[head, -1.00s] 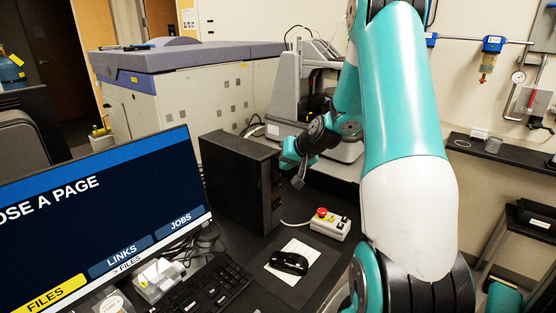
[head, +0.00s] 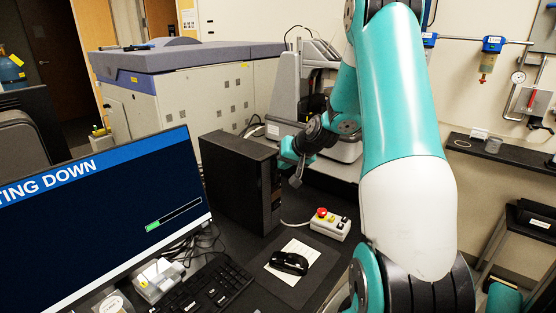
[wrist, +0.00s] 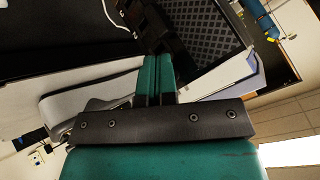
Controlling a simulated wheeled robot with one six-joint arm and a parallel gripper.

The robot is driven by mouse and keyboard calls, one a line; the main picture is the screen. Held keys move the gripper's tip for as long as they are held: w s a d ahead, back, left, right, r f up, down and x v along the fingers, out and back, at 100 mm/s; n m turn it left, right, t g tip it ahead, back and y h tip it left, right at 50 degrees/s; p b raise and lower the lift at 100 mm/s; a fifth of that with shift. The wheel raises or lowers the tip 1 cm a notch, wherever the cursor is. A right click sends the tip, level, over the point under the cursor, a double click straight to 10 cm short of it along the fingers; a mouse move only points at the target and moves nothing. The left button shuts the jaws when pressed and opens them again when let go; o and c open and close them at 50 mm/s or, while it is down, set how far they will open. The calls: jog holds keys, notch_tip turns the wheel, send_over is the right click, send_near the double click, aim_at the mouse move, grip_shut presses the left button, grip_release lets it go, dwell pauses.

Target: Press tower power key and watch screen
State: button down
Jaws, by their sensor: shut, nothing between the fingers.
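The black computer tower (head: 240,180) stands upright on the desk, right of the screen. Its narrow front, facing right, is partly in view; I cannot make out the power key. The screen (head: 90,225) has a blue banner whose visible text ends in "TING DOWN", over a dark page with a progress bar (head: 174,215) filled green at its left end. My gripper (head: 296,180) is just right of the tower's front, near its upper part. In the wrist view its teal fingers (wrist: 155,80) are together and empty. I cannot tell whether they touch the tower.
A control box (head: 330,224) with a red button sits right of the tower. The grey profiler (head: 300,105) stands behind my arm.

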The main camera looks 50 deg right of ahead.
jog(key=shift+s, duration=0.75)
jog(key=shift+s+d+b, duration=0.15)
jog(key=shift+s+b, duration=0.3)
jog(key=shift+s, duration=0.8)
jog(key=shift+s+d+b, duration=0.1)
jog(key=shift+s+b, duration=0.3)
jog(key=shift+s, duration=0.85)
